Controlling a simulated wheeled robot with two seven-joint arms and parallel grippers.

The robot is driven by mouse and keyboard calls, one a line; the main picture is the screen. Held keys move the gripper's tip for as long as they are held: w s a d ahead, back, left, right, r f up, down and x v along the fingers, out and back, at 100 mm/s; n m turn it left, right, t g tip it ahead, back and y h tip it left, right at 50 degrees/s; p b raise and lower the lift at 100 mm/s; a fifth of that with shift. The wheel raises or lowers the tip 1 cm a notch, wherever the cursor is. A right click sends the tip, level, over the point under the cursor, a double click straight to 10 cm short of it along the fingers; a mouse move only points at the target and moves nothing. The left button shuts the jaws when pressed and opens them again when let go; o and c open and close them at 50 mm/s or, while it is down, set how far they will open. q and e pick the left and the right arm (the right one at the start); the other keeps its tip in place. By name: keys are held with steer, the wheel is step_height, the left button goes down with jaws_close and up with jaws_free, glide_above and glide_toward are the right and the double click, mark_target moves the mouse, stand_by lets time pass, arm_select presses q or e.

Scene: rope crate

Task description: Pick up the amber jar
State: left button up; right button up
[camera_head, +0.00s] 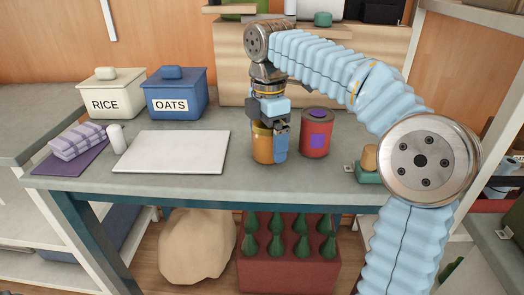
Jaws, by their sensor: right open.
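The amber jar (263,148) stands upright on the grey table, right of the white board. My right gripper (274,142) points down over the jar from above. Its fingers are open, and one blue finger shows in front of the jar's right side. The other finger and the jar's top are partly hidden, so I cannot tell whether the fingers touch the glass. My left gripper is not in view.
A red can (316,135) with a purple label stands close right of the jar. A white board (171,152) lies to the left. RICE (112,91) and OATS (176,95) canisters stand at the back left. A red crate (287,271) of green bottles sits below.

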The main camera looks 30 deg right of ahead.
steer(key=shift+r, duration=0.1)
steer(key=c, duration=1.5)
steer(key=shift+w+r, duration=0.1)
steer(key=shift+r, duration=0.25)
step_height(320, 180, up, 3)
steer(key=shift+f+p, duration=0.2)
steer(key=shift+p, duration=0.45)
steer(key=a+r+p, duration=0.1)
steer(key=a+r, duration=0.2)
steer(key=a, duration=0.1)
steer(key=s+a+r, duration=0.1)
steer(key=a+r, duration=0.2)
steer(key=a, duration=0.2)
steer(key=a+r+p, duration=0.1)
steer(key=a+r, duration=0.2)
steer(key=a, duration=0.2)
steer(key=shift+s+r+p, duration=0.35)
steer(key=shift+r, duration=0.05)
